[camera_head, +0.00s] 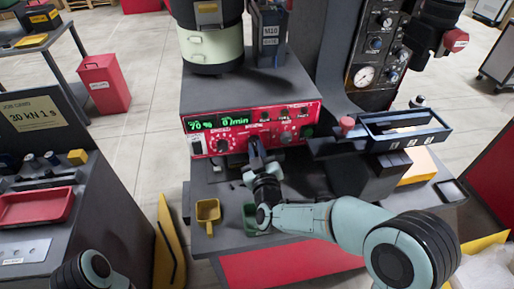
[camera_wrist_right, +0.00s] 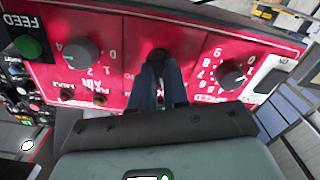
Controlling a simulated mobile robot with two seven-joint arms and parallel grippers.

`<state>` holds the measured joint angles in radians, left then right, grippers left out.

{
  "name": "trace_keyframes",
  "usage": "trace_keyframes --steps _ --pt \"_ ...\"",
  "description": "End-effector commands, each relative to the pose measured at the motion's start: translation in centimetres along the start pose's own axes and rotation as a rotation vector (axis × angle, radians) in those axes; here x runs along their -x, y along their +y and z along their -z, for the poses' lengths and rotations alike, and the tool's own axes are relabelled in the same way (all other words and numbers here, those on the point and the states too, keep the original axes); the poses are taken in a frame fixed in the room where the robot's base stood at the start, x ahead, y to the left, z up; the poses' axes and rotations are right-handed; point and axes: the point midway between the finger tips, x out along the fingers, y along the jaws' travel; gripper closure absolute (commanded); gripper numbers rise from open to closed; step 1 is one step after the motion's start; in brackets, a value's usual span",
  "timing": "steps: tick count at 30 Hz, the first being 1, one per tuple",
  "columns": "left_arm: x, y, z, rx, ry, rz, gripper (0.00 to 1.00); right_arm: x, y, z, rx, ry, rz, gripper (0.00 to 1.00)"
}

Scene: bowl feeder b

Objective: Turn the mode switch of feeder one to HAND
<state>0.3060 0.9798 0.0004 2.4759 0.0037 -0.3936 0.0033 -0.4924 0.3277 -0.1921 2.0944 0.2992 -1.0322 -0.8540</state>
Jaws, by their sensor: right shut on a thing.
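Feeder one's red control panel (camera_head: 250,131) has a green display reading 70 % and 0/min. My right gripper (camera_head: 256,147) is at the middle of the panel. In the right wrist view, which shows the panel upside down, its two fingers (camera_wrist_right: 160,72) are shut on a dark rotary switch (camera_wrist_right: 158,54), apparently the mode switch. The fingers hide most of this switch, so I cannot read its position or label. A numbered dial (camera_wrist_right: 231,75) and another dark knob (camera_wrist_right: 82,53) sit on either side, apart from the fingers. My left arm shows at the bottom left, its gripper out of frame.
A green FEED button (camera_wrist_right: 28,46) is at one end of the panel. A bowl feeder (camera_head: 212,45) stands above it. A yellow bin (camera_head: 208,211) and a green bin (camera_head: 252,220) sit below. A blue-rimmed tray (camera_head: 405,127) juts out at right.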

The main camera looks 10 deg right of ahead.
Motion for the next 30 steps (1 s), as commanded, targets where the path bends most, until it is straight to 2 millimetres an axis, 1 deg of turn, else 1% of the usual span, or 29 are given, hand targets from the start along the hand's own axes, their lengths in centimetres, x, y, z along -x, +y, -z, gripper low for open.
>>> trace_keyframes --steps 6,15,21,30 --pt "0.6 0.1 -0.3 0.001 -0.008 0.002 0.57 0.0 -0.1 0.0 0.186 -0.002 0.002 1.00" --pt "1.1 0.2 -0.5 0.002 -0.013 0.004 0.57 0.0 -0.1 0.0 0.363 -0.001 0.002 1.00" --pt "1.2 0.2 -0.4 0.001 -0.012 0.003 0.57 0.0 -0.1 0.0 0.421 -0.001 0.001 1.00" --pt "1.3 0.3 -0.4 0.001 -0.012 0.003 0.57 0.0 -0.1 -0.1 0.444 -0.001 0.001 1.00"
